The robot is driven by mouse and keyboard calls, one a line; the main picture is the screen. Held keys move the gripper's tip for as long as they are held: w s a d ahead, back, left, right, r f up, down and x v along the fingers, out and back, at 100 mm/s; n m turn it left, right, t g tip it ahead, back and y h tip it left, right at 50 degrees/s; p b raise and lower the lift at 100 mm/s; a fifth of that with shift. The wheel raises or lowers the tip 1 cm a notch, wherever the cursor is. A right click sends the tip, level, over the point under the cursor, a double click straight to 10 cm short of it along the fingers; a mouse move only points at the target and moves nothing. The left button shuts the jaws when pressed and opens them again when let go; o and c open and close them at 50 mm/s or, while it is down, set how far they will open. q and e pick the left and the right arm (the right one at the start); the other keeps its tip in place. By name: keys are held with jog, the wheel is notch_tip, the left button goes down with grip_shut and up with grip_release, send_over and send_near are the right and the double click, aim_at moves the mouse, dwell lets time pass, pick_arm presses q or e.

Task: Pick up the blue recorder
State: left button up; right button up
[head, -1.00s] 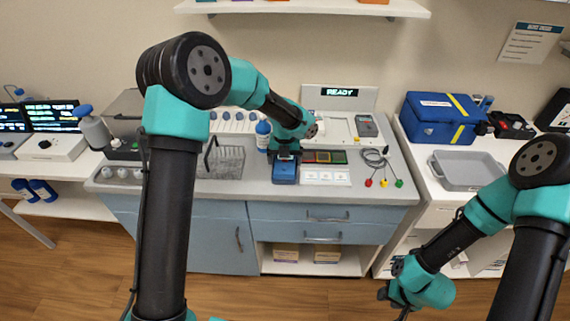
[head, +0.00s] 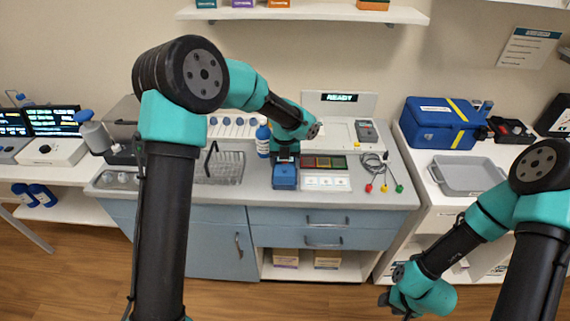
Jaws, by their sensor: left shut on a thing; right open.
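The blue recorder (head: 285,177) is at the counter's front, left of the tray of coloured tiles. My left gripper (head: 285,159) points down over its rear end and is shut on it. The fingers are mostly hidden behind the wrist, and I cannot tell whether the recorder is lifted clear of the counter. My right gripper (head: 393,304) is open and empty, low at the lower right, in front of the white cabinet.
A wire rack (head: 220,167) and a white bottle with a blue cap (head: 263,138) stand close left of the recorder. Coloured leads (head: 378,172) lie to the right. A grey tray (head: 467,174) and blue case (head: 438,124) sit on the right counter.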

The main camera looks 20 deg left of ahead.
pick_arm(q)
jog(key=shift+r, duration=0.9)
jog(key=shift+s+r, duration=0.1)
jog(key=shift+s, duration=0.15)
jog(key=s+d+r, duration=0.1)
jog(key=s+d, duration=0.3)
jog(key=s, duration=1.1)
jog(key=shift+d+r, duration=0.2)
jog(key=shift+w, duration=0.2)
